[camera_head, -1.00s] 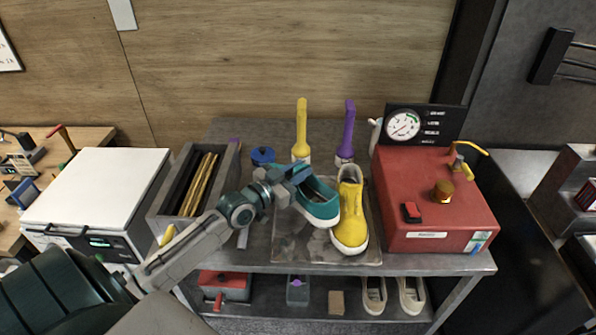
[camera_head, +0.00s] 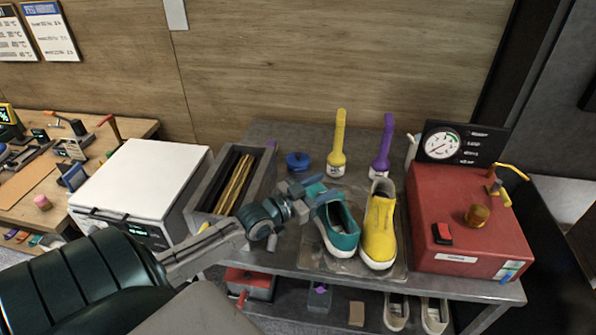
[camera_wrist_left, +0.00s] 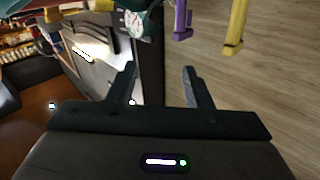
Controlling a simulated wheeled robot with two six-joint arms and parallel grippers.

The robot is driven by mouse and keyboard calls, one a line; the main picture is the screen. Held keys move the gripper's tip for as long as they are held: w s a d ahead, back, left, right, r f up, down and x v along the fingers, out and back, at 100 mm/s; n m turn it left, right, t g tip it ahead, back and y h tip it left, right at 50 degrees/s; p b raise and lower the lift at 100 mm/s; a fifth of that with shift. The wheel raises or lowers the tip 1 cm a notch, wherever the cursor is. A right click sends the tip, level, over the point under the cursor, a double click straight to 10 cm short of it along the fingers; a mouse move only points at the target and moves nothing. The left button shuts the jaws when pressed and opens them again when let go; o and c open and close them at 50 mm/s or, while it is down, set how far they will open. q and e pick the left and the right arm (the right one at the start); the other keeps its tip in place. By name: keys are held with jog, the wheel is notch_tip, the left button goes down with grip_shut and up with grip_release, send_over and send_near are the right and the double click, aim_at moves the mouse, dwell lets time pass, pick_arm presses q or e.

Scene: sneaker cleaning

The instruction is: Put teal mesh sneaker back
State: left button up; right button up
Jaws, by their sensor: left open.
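The teal mesh sneaker (camera_head: 343,238) stands on the grey mat (camera_head: 317,262) on the metal table, left of and close beside the yellow sneaker (camera_head: 379,232). Its toe points towards me. My left gripper (camera_head: 318,193) is at the back upper left of the teal sneaker, close to its heel; I cannot tell whether they touch. In the left wrist view the fingers (camera_wrist_left: 160,85) are spread with nothing between them, and a bit of teal (camera_wrist_left: 152,22) shows at the top edge. My right gripper is not in view.
A yellow brush (camera_head: 338,145) and a purple brush (camera_head: 382,148) stand behind the sneakers. A red machine (camera_head: 455,205) with a gauge is on the right. A grey bin (camera_head: 200,203), a blue-lidded jar (camera_head: 298,161) and a white box (camera_head: 140,180) are on the left.

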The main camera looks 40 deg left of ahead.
pick_arm(q)
jog(key=p+v, duration=0.5)
jog(key=v, duration=0.3)
jog(key=shift+s, duration=0.1)
dwell(0.3)
